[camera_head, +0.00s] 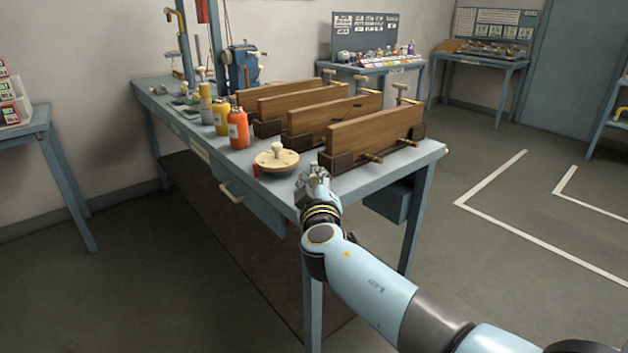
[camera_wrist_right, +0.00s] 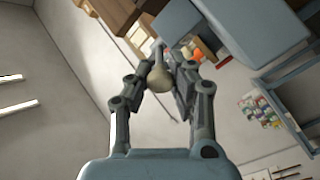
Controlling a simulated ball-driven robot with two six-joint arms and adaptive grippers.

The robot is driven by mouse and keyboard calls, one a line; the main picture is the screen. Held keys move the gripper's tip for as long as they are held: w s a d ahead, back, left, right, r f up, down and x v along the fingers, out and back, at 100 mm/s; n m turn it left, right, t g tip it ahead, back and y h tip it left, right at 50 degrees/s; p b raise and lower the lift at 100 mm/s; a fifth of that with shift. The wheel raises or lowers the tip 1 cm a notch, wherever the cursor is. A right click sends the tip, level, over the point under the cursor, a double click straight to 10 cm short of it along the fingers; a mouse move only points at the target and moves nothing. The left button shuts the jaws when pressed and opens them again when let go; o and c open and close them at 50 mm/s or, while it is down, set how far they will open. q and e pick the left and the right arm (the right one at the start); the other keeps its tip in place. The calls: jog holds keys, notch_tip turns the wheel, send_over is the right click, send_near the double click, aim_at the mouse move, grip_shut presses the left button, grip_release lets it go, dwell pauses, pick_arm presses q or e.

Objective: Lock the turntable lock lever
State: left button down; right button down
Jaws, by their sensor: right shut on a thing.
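The turntable (camera_head: 277,159) is a round cream disc with a knob on top, near the front edge of the blue workbench. My right gripper (camera_head: 316,178) is just to its right, at the bench edge. In the right wrist view my right gripper (camera_wrist_right: 160,78) has its fingers closed around a cream rounded knob (camera_wrist_right: 159,76) on a short stem. This knob looks like the end of the lock lever; its base and exact angle are hidden in the head view by my fingers. My left gripper is not in view.
The blue workbench (camera_head: 425,153) holds several wooden boards in clamps, the nearest board (camera_head: 375,138) close behind my right gripper. An orange bottle (camera_head: 238,128) and a yellow bottle (camera_head: 221,117) stand behind the turntable. The floor (camera_head: 500,250) at right is clear.

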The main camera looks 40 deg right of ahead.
jog(key=shift+d+f+b, duration=0.15)
jog(key=shift+f+b, duration=0.05)
jog(key=shift+b, duration=0.2)
jog(key=shift+s+d+n+t+y+b, duration=0.15)
jog(key=shift+n+t+y+b, duration=0.3)
jog(key=shift+y, duration=0.25)
jog(key=shift+r, duration=0.15)
jog(key=c, duration=1.1)
grip_release()
jog(key=v, duration=1.2)
